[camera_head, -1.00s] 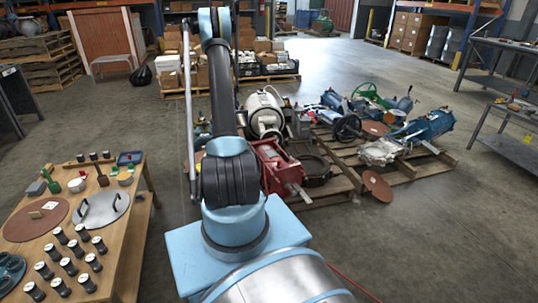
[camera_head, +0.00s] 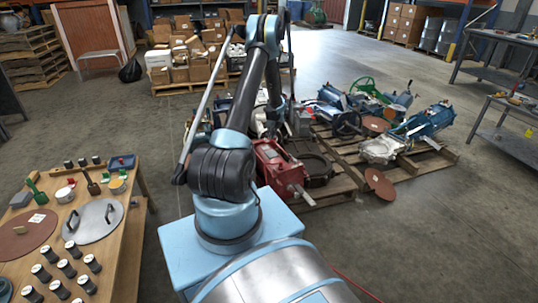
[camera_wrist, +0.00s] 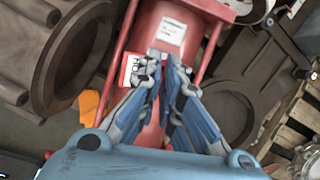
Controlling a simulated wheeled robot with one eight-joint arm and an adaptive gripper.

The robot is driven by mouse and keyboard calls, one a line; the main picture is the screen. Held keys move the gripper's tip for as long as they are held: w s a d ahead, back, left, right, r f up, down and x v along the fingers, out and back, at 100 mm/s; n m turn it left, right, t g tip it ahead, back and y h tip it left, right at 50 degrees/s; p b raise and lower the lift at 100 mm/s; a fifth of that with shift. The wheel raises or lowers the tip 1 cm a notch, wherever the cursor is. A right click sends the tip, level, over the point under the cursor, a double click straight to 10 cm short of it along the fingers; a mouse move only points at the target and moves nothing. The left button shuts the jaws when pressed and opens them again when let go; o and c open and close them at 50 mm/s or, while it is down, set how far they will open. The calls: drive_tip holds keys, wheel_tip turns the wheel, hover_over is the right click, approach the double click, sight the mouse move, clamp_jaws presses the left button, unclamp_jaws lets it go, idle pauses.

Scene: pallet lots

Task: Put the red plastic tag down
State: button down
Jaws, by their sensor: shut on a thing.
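In the wrist view, my gripper (camera_wrist: 168,62) has its blue fingers drawn together. The red plastic tag (camera_wrist: 139,70), with a white patch and dark lettering, shows at the left fingertip, held and partly covered by the fingers. Behind it is a red machine body (camera_wrist: 190,12) with a white label; I cannot tell whether the tag touches it. In the head view, my arm hides the gripper and the tag.
The red machine (camera_head: 271,160) stands among several motors and valves on wooden pallets (camera_head: 425,160). A wooden table (camera_head: 122,240) at the left holds discs, dark cylinders and small tools. Open floor lies at the right, before a metal workbench (camera_head: 515,100).

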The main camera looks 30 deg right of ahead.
drive_tip(key=d+m, duration=0.1)
drive_tip(key=d, duration=0.1)
approach(272, 151)
drive_tip(key=shift+m+h, duration=0.3)
drive_tip(key=shift+a+x, duration=0.2)
drive_tip(key=shift+x, duration=2.25)
drive_tip(key=shift+s, duration=0.15)
drive_tip(key=c, duration=1.8)
unclamp_jaws()
drive_tip(key=shift+f, duration=0.1)
